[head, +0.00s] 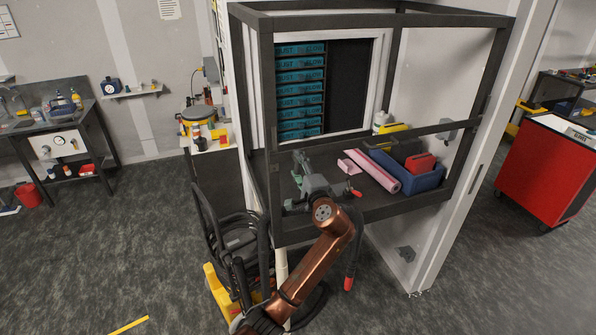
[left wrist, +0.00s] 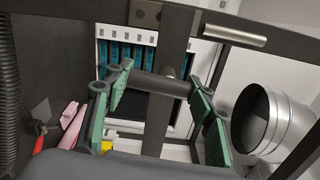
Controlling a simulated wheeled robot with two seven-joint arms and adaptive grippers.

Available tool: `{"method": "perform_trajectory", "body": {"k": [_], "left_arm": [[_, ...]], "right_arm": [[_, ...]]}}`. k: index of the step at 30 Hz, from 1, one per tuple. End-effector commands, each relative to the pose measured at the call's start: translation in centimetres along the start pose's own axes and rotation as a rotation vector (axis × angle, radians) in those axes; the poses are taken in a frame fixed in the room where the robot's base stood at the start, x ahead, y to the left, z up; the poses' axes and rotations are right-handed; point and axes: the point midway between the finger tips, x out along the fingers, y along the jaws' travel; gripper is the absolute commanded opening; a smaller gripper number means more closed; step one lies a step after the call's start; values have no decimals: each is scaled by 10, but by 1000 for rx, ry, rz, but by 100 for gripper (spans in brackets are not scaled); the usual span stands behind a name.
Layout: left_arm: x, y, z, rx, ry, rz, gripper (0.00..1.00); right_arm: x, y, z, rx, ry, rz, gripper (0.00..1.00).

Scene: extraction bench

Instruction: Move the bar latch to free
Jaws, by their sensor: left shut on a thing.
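My left gripper (head: 309,180) is at the front left of the dark-framed enclosure. In the left wrist view its green-padded fingers (left wrist: 160,95) stand on both sides of a dark round bar. This bar, which looks like the bar latch (left wrist: 155,84), lies crosswise with its ends against the pads. A dark upright strip crosses it in that view. The gripper is shut on the bar. In the head view my gripper hides the bar. Whether the latch stands at free I cannot tell. My right gripper is not in view.
Inside are a pink roll (head: 373,171) and a blue bin (head: 411,178). A red-tipped piece (head: 355,193) is just right of the gripper. A silver duct (left wrist: 270,118) shows at right in the wrist view.

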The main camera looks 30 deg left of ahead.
Motion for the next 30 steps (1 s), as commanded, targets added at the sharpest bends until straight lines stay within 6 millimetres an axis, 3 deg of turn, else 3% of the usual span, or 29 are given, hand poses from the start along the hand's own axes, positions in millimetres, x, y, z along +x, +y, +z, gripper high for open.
{"method": "perform_trajectory", "body": {"k": [9,24,25,30], "left_arm": [[0,2,-1,-104,-2,3,26],[0,1,-1,-121,-1,3,26],[0,1,-1,-120,-1,3,51],[0,1,-1,-119,-1,2,63]], "right_arm": [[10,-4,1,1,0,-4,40],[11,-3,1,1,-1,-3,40],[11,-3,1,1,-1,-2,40],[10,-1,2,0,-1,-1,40]]}}
